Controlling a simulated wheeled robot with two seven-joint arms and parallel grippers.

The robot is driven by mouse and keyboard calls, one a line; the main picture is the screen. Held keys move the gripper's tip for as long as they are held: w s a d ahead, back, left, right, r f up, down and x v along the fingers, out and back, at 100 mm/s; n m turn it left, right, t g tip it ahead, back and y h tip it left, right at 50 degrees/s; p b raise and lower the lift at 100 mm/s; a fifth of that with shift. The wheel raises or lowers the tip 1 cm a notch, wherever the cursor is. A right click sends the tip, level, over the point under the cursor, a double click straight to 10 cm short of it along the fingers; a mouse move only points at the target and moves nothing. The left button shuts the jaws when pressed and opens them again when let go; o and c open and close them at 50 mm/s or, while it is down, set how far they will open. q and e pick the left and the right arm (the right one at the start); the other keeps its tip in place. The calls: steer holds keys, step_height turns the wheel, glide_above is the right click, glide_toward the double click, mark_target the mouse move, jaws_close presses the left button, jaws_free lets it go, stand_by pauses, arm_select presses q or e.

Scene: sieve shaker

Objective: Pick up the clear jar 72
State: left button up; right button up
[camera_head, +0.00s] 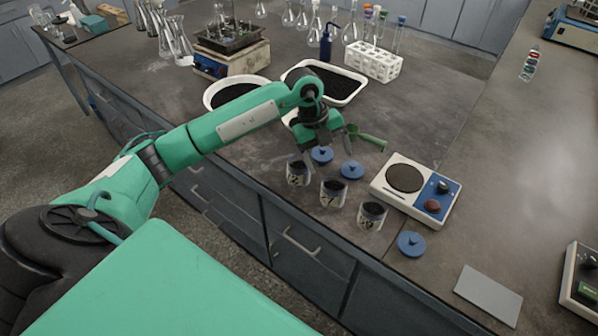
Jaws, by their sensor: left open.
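Three clear jars with dark contents stand in a slanting row near the front edge of the bench: a left jar (297,173), a middle jar (333,193) and a right jar (371,216). Each has a pale label with dark figures. The figures are too small to read surely, so I cannot tell which one is jar 72. My left gripper (318,155) is open, pointing down, just above and behind the left jar. One finger overlaps that jar's top in the picture; I cannot tell whether they touch. My right gripper is not in view.
Blue lids (321,155) lie behind and beside the jars, with another lid (411,243) at right. A green scoop (367,139) lies by my gripper. A white device (415,190) stands right. Behind are a black-filled tray (352,97) and a tube rack (373,63).

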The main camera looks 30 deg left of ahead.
mark_target(299, 170)
arm_select(q)
steer(key=a+r+n+y, duration=0.2)
steer(key=a+y, duration=0.2)
steer(key=a, duration=0.6)
steer(key=shift+g, duration=0.4)
steer(key=f, duration=0.2)
steer(key=f+p, duration=0.1)
steer(key=f, duration=0.5)
steer(key=shift+w+d, duration=0.15)
steer(key=shift+d, duration=0.15)
step_height(299, 170, down, 5)
steer(key=shift+w+d+r+p, duration=0.1)
steer(key=shift+w+d+p, duration=0.05)
steer(key=shift+p, duration=0.9)
steer(key=shift+f, duration=0.4)
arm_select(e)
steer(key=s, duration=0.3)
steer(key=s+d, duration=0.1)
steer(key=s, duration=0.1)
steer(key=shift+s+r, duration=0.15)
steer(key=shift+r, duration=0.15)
arm_select(q)
steer(key=c, duration=1.2)
steer(key=shift+r, duration=0.15)
